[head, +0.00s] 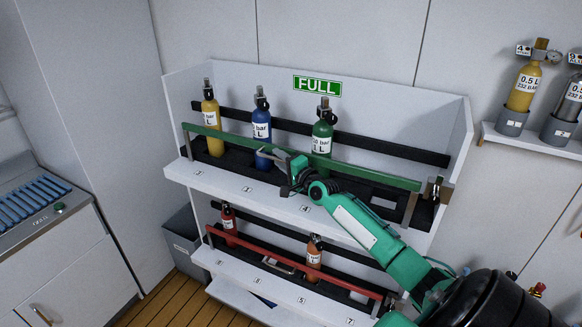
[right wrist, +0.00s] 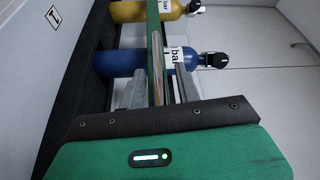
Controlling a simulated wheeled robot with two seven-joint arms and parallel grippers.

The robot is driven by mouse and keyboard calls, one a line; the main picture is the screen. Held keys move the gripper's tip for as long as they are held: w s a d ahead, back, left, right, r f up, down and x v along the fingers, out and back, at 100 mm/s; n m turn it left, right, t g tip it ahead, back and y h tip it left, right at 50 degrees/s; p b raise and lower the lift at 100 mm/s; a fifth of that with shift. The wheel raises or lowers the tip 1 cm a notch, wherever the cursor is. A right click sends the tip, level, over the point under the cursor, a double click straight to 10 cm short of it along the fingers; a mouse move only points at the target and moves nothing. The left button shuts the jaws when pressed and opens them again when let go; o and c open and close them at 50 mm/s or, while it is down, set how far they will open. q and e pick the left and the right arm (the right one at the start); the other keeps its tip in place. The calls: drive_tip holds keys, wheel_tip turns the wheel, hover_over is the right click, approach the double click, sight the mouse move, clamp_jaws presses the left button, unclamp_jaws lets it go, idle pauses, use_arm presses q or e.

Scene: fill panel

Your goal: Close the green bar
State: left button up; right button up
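The green bar (head: 375,175) runs across the front of the upper shelf, before the gas bottles. Its right end is near a metal latch post (head: 437,190). My right gripper (head: 272,157) is at the bar's middle, by the blue bottle. In the right wrist view the bar (right wrist: 153,22) runs up the picture, with a metal handle (right wrist: 157,68) on it. The two grey fingers of the right gripper (right wrist: 162,88) stand apart, one on each side of the handle, with a gap showing on the right. My left gripper is not in view.
Yellow (head: 214,128), blue (head: 262,128) and green (head: 322,135) bottles stand behind the bar. A red bar (head: 330,280) crosses the lower shelf, before two small bottles. A counter (head: 50,225) stands at the left; a wall rack (head: 545,141) hangs at the right.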

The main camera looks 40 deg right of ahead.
drive_tip(key=s+f+b, duration=0.1)
drive_tip(key=s+b, duration=0.2)
drive_tip(key=s, duration=1)
drive_tip(key=shift+s+d, duration=0.15)
drive_tip(key=shift+s, duration=0.1)
